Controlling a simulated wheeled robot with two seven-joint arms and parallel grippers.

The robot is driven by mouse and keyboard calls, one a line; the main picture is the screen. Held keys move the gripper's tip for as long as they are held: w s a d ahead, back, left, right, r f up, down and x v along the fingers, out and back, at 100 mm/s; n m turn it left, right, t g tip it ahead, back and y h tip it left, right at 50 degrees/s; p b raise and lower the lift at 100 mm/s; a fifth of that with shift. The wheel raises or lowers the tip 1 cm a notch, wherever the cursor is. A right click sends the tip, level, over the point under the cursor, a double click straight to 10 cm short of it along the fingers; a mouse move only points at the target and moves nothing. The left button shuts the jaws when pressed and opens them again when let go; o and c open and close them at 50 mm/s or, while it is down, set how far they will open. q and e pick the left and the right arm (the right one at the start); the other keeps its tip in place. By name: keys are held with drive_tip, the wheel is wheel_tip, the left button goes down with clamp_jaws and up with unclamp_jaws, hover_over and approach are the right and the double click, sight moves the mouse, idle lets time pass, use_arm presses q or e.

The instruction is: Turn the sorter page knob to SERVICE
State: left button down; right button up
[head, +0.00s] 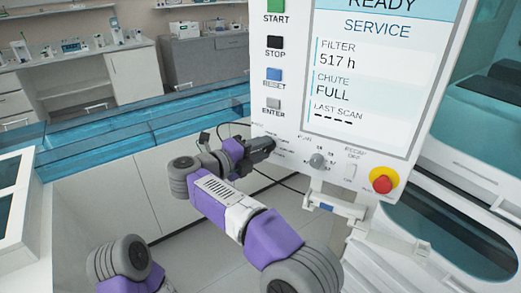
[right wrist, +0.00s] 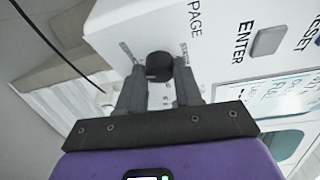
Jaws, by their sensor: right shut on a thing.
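The sorter panel (head: 300,110) is white, with a screen (head: 375,75) reading READY, SERVICE, FILTER 517 h, CHUTE FULL and LAST SCAN with dashes. The page knob (right wrist: 158,64) is dark and round, under the word PAGE in the right wrist view. My right gripper (right wrist: 160,76) is shut on it, one finger on each side. In the head view my right gripper (head: 264,146) is at the panel's lower left corner and hides the knob. Some labels around the knob are covered or too small to read, so its pointer position cannot be told. My left gripper is not in view.
START, STOP, RESET and ENTER buttons (head: 273,104) run up the panel's left side. Another knob (head: 317,160), a small switch (head: 349,172) and a red emergency button (head: 382,183) sit to the right of my gripper. A blue-topped glass counter (head: 150,130) lies behind.

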idle(0.5)
drive_tip(key=o, duration=1)
drive_tip(key=shift+o, duration=0.2)
drive_tip(key=p+v, duration=0.1)
drive_tip(key=v, duration=0.6)
drive_tip(key=shift+s+a+p, duration=0.2)
drive_tip(key=shift+p, duration=0.15)
